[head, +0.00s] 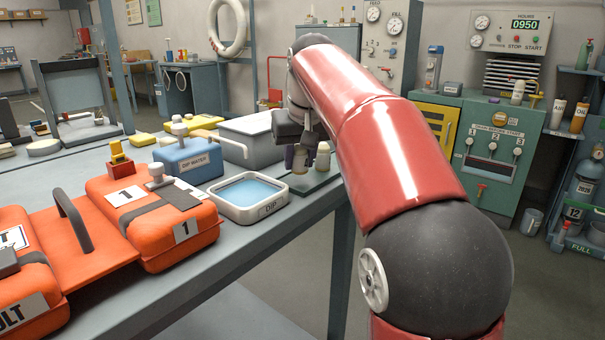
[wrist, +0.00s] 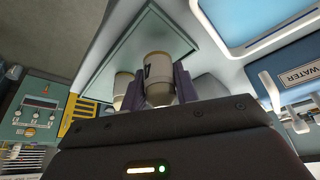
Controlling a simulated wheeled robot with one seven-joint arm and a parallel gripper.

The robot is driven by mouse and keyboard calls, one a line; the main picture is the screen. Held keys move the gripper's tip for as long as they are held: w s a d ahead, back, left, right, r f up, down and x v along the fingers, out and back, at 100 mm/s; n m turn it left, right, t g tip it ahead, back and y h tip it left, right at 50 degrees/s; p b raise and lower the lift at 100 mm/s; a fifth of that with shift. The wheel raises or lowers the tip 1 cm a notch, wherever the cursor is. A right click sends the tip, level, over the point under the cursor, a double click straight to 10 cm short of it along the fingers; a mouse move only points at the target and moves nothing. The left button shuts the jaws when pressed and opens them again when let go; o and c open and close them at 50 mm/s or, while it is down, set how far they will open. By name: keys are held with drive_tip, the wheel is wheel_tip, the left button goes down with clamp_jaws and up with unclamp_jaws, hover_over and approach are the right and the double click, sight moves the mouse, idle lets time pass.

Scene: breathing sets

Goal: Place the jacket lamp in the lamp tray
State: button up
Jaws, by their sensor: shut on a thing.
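My gripper (head: 299,148) is above the lamp tray and shut on a small pale lamp (head: 299,160). In the wrist view the held lamp (wrist: 159,78) is a cream cylinder with a dark mark and a tan end, between the two fingers (wrist: 160,88). The lamp tray (head: 310,184) is a flat, greenish, shallow tray at the table's right edge. It also shows in the wrist view (wrist: 145,42). A second similar lamp (head: 323,157) stands upright on the tray, just right of the held one. I cannot tell whether the held lamp touches the tray.
A white-rimmed DIP basin (head: 248,212) with blue liquid is left of the tray. A blue DIP WATER box (head: 188,160) and a grey box (head: 247,138) stand behind it. Orange cases (head: 150,220) fill the near left of the table.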

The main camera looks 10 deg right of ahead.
drive_tip(key=shift+w+f+b, duration=0.15)
drive_tip(key=shift+f+b, duration=0.2)
drive_tip(key=shift+f, duration=0.8)
drive_tip(key=o, duration=1.1)
drive_tip(key=shift+r+p, duration=0.3)
drive_tip(key=shift+r, duration=0.35)
drive_tip(key=p+v, duration=0.2)
drive_tip(key=v, duration=0.9)
drive_tip(key=shift+s, duration=0.2)
drive_tip(key=s+f+t, duration=0.1)
drive_tip(key=s+f, duration=2.3)
drive_tip(key=f, duration=0.3)
drive_tip(key=shift+s+f, duration=0.2)
drive_tip(key=shift+f, duration=0.05)
